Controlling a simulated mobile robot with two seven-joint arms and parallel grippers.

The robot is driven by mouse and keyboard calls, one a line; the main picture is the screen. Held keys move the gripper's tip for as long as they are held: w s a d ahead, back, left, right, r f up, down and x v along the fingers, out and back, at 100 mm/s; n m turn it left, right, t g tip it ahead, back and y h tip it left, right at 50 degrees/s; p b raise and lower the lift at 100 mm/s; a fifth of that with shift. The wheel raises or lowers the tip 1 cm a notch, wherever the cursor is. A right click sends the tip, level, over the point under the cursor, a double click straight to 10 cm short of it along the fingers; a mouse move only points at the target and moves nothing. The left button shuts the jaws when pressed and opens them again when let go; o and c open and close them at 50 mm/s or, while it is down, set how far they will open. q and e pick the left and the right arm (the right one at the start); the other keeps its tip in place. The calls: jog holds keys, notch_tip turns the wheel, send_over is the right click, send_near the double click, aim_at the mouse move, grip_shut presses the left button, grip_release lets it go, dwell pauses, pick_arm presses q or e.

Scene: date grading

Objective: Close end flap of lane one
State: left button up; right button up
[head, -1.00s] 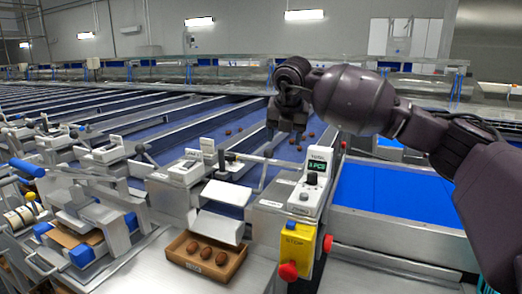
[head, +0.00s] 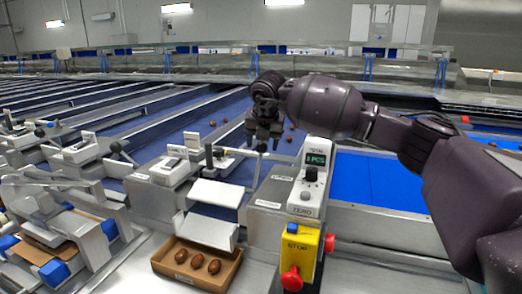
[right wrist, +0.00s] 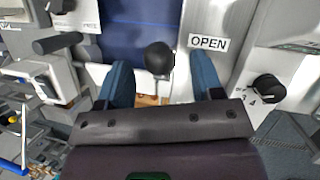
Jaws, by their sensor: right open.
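My right gripper (head: 263,143) is open and points down over the lever at the end of lane one. In the right wrist view, a black ball knob (right wrist: 159,58) shows between the two blue-grey fingers, not gripped; how far below the fingertips it is I cannot tell. An OPEN label (right wrist: 208,43) is on the metal to the right of the knob. The white chute plates (head: 217,195) lie below the lane's end, above the box. The flap itself is hard to make out. My left gripper is not in view.
A cardboard box (head: 165,267) with three dates stands under the chute. A counter post (head: 308,190) with a display and black knob, above a yellow stop box (head: 300,243) with red buttons, stands right of the lane. Several dates lie on the blue lane (head: 232,105) behind.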

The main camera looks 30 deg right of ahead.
jog(key=shift+x, duration=1.45)
grip_shut()
